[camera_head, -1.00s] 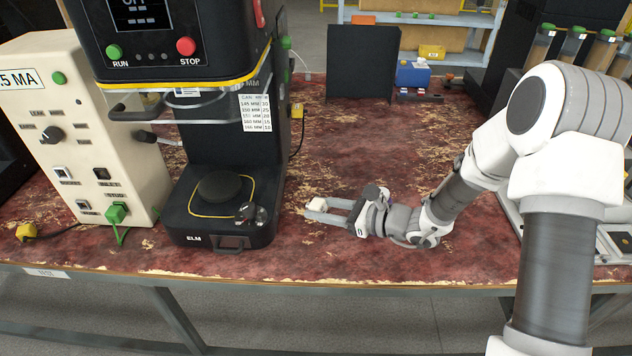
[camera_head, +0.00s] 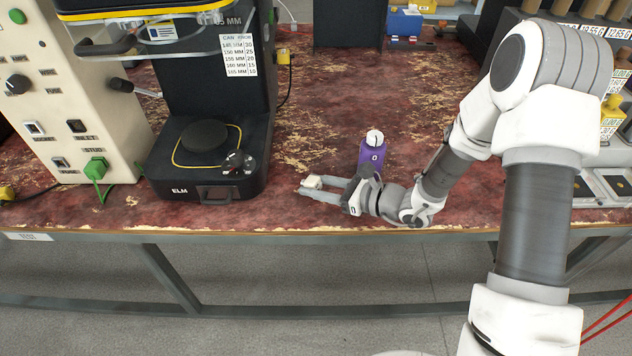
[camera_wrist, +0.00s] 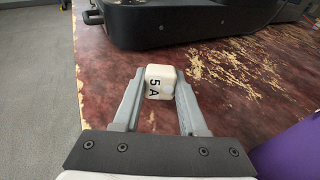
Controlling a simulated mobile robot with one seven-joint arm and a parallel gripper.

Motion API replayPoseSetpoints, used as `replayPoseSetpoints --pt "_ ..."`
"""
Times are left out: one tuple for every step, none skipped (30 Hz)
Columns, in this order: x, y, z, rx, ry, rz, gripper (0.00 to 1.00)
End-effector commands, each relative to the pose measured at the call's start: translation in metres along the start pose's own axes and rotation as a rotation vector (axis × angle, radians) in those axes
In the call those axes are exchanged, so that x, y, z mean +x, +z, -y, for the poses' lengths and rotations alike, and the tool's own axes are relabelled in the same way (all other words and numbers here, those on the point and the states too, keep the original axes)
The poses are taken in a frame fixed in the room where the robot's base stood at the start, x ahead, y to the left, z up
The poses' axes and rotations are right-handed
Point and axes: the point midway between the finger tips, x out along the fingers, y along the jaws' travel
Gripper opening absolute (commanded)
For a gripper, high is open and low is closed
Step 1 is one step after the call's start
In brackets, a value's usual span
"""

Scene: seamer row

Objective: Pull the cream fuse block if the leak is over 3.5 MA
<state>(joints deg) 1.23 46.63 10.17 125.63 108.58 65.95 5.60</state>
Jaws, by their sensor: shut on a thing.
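My gripper (camera_head: 311,185) is shut on a small cream fuse block (camera_head: 313,181), low over the table's front, right of the black seamer. In the wrist view the block (camera_wrist: 160,82) shows "5 A" and sits between the two grey fingertips. Whether it touches the table, I cannot tell. The cream test box (camera_head: 62,95) stands at the left with a dark knob, switches and a green plug at its stud socket. Its top is out of view, and no leak reading shows now.
The black seamer (camera_head: 165,172) stands between the test box and my gripper. A purple bottle (camera_head: 373,152) stands close behind my wrist. The table's front edge (camera_head: 300,232) is near. A blue box (camera_head: 405,22) sits at the back. The red tabletop (camera_head: 330,90) behind the gripper is mostly clear.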

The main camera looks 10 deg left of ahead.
Motion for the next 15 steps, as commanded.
replayPoseSetpoints --pt "0.0016 -0.0059 0.0001 0.0 0.0 0.0 0.0" --pt "0.0019 -0.007 0.0001 0.0 0.0 0.0 0.0" --pt "0.0021 -0.008 0.0002 -0.001 0.0 0.0 0.0" --pt "0.0022 -0.0084 0.0002 -0.001 0.0 0.0 0.0" --pt "0.0022 -0.0086 0.0003 -0.001 0.0 0.0 0.0" --pt "0.0022 -0.0085 0.0003 -0.001 0.0 0.0 0.0" --pt "0.0021 -0.0084 0.0004 -0.001 0.0 0.0 0.0" --pt "0.0021 -0.0082 0.0004 -0.001 -0.001 0.0 0.0" --pt "0.002 -0.0079 0.0004 -0.001 0.0 0.0 0.0" --pt "0.002 -0.0079 0.0004 -0.002 0.0 0.0 0.0" --pt "0.002 -0.0078 0.0004 -0.002 0.0 0.0 0.0" --pt "0.002 -0.0078 0.0004 -0.001 0.0 0.0 0.0" --pt "0.002 -0.0078 0.0004 -0.001 0.0 0.0 0.47" --pt "0.002 -0.0078 0.0004 -0.001 0.0 0.0 0.52" --pt "0.002 -0.0078 0.0004 -0.001 0.0 0.001 0.59"
